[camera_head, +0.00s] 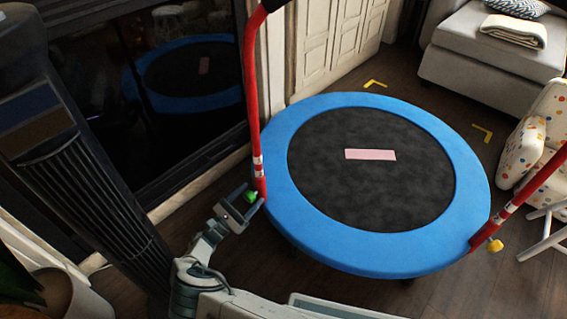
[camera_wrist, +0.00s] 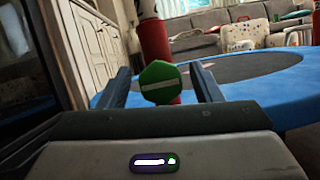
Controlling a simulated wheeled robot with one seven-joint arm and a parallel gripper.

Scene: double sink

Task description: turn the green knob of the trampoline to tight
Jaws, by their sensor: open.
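The trampoline (camera_head: 282,207) has a blue padded rim, a dark mat and red handle posts. The green knob (camera_head: 251,197) is on the lower part of the left red post (camera_head: 252,110). In the wrist view the green knob (camera_wrist: 160,84) is a faceted shape with a pale line across its face, tilted slightly from level. My gripper (camera_head: 254,196) is open, with one finger on each side of the green knob. In the wrist view my gripper (camera_wrist: 168,84) shows gaps between the knob and both fingers. Markings for tight cannot be seen.
A yellow knob (camera_head: 495,245) is on the right red post (camera_head: 520,195). A dark glass cabinet (camera_head: 150,90) and a black ribbed tower (camera_head: 85,160) stand at the left. A dotted chair (camera_head: 530,140) and a grey sofa (camera_head: 470,70) are at the right.

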